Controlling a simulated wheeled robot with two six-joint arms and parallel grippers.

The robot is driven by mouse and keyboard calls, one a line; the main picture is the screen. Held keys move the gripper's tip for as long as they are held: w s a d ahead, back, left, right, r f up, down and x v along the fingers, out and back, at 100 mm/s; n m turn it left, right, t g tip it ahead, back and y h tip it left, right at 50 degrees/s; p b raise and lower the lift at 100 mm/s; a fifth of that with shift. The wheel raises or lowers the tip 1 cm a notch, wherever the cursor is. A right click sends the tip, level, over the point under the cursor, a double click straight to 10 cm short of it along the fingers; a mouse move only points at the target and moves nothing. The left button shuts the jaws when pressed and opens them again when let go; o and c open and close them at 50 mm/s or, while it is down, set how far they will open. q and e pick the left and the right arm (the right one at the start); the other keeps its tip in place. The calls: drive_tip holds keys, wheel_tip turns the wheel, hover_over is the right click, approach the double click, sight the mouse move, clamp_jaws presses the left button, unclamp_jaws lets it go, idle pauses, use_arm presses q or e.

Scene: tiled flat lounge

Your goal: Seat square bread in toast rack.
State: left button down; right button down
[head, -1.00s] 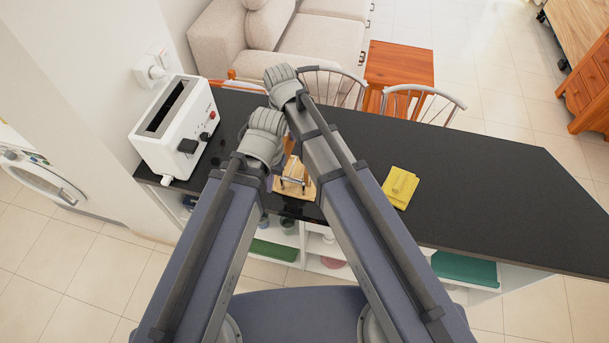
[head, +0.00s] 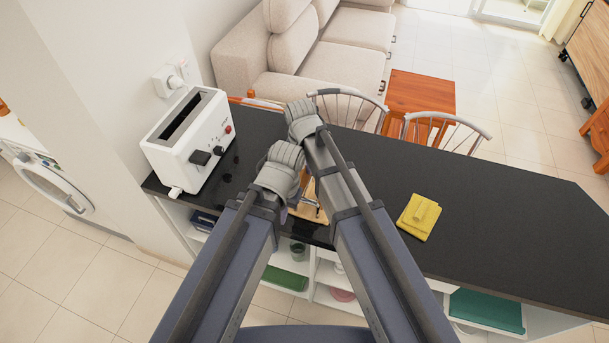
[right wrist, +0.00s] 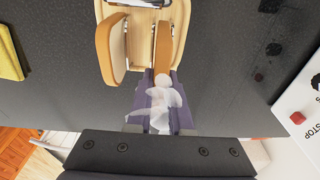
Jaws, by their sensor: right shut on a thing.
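The toast rack (right wrist: 142,22) has a pale wooden base and metal wire, and is cut off at the top of the right wrist view. In the head view a bit of its base (head: 314,212) shows between my arms. One square bread slice (right wrist: 110,50) with a brown crust stands at the left of the rack. My right gripper (right wrist: 162,82) is shut on another square bread slice (right wrist: 163,46), upright over the base; whether it touches the base is unclear. A whitish translucent shape overlaps the fingers. My left wrist shows in the head view, but its jaws are hidden.
A white toaster (head: 190,140) stands on the dark counter (head: 480,215) at left. A folded yellow cloth (head: 418,217) lies right of the rack. The counter right of the cloth is clear. Chairs (head: 446,128) stand behind the counter.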

wheel_tip(320, 180, down, 3)
drive_tip(key=b, duration=0.2)
drive_tip(key=shift+f+b, duration=0.2)
drive_tip(key=shift+b, duration=0.15)
drive_tip(key=shift+r, duration=0.1)
drive_tip(key=c, duration=1.3)
unclamp_jaws()
drive_tip(key=o, duration=0.5)
